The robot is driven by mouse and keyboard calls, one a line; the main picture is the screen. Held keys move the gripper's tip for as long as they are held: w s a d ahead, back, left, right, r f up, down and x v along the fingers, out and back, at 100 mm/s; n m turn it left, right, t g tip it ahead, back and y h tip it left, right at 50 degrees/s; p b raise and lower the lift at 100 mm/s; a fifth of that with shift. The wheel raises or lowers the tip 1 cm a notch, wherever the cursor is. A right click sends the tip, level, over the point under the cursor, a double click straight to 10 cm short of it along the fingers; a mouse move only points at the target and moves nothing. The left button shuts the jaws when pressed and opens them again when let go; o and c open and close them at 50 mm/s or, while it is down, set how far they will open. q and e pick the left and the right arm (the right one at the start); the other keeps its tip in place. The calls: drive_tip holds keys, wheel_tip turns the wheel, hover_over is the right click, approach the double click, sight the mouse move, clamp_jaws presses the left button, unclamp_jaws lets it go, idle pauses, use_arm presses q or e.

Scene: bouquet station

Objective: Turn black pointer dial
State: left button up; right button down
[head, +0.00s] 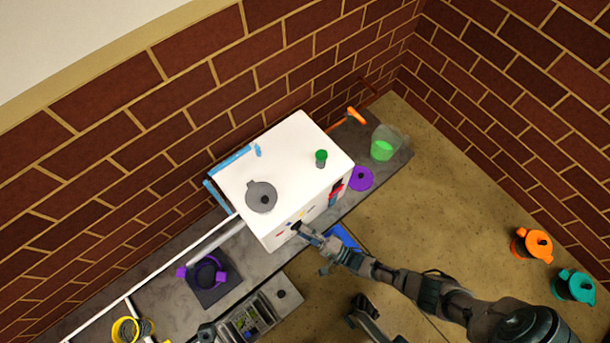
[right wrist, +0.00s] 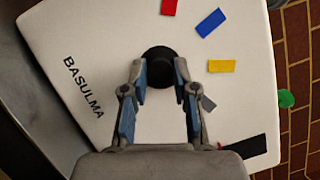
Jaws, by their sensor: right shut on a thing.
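The black pointer dial (right wrist: 160,68) sits on the white front panel of a box marked BASULMA, in the right wrist view. My right gripper (right wrist: 160,82) has one finger on each side of the dial and is shut on it. In the head view my right gripper (head: 303,232) reaches the front face of the white box (head: 290,165) and largely hides the dial. Red, blue, yellow, grey and black marks surround the dial; which one its pointer faces is not clear. A dark part at the bottom centre seems to be my left gripper (head: 365,312); its fingers are unclear.
A grey round piece (head: 261,197) and a green knob (head: 321,157) are on the box top. A purple disc (head: 360,178) and a clear container with green contents (head: 384,147) stand to its right. A purple ringed holder (head: 208,273) and a grey keypad device (head: 250,318) lie left.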

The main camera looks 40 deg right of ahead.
drive_tip(key=shift+d+f+m+t, duration=0.1)
drive_tip(key=shift+f+m+t, duration=0.05)
drive_tip(key=shift+m, duration=0.45)
drive_tip(key=shift+d+f+m+t, duration=0.1)
drive_tip(key=shift+f+m+t, duration=0.05)
drive_tip(key=shift+m, duration=0.45)
drive_tip(key=c, duration=1.1)
unclamp_jaws()
drive_tip(key=shift+o, duration=1)
drive_tip(key=shift+f, duration=0.1)
